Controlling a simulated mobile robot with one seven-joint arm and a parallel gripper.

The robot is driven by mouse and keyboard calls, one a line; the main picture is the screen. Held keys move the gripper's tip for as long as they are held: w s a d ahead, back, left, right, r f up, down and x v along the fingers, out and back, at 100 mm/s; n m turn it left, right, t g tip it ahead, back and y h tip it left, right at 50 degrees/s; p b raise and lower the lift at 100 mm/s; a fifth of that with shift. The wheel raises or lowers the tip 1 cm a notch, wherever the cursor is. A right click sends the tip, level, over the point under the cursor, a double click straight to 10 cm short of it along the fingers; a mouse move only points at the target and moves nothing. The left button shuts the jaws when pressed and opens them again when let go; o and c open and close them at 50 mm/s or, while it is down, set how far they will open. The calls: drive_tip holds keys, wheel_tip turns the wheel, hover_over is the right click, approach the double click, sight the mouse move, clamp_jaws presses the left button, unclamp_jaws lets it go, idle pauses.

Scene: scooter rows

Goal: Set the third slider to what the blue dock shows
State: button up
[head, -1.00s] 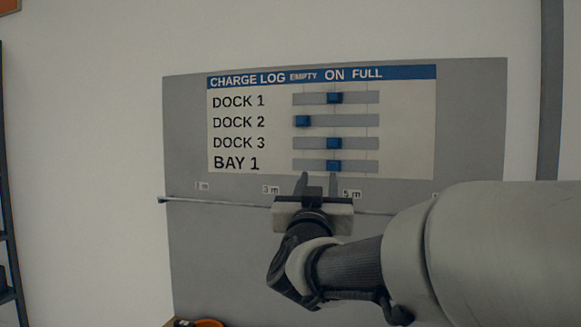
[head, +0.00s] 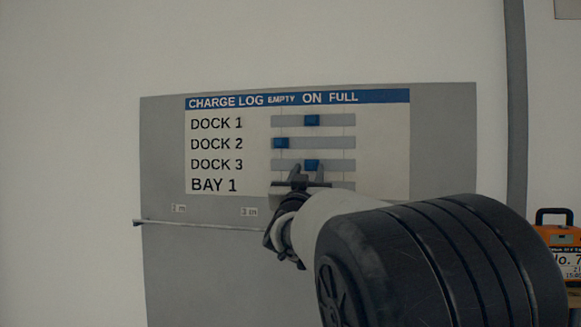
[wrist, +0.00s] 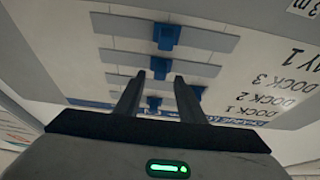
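The charge log board (head: 400,150) has slider rows under EMPTY, ON and FULL. The third slider, the blue DOCK 3 knob (head: 311,164), stands in the middle, under ON. It also shows in the wrist view (wrist: 160,66), between the fingertips as seen there; I cannot tell whether they touch it. The DOCK 1 knob (head: 312,120) is under ON, the DOCK 2 knob (head: 281,142) under EMPTY. The BAY 1 knob (wrist: 166,35) is hidden by my gripper in the head view. My gripper (head: 308,174) is open at the DOCK 3 row. No blue dock is in view.
A thin rail (head: 200,225) with metre labels runs across the grey panel (head: 440,120) below the board. An orange case (head: 556,236) marked No. 7 stands at the right edge. White wall surrounds the panel.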

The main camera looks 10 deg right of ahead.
drive_tip(key=shift+x, duration=1.3)
clamp_jaws()
drive_tip(key=b, duration=0.5)
approach(346, 160)
drive_tip(key=x, duration=0.4)
drive_tip(key=shift+w+r, duration=0.1)
drive_tip(key=shift+w, duration=0.25)
unclamp_jaws()
drive_tip(key=shift+s+d+r, duration=0.1)
drive_tip(key=shift+d, duration=0.05)
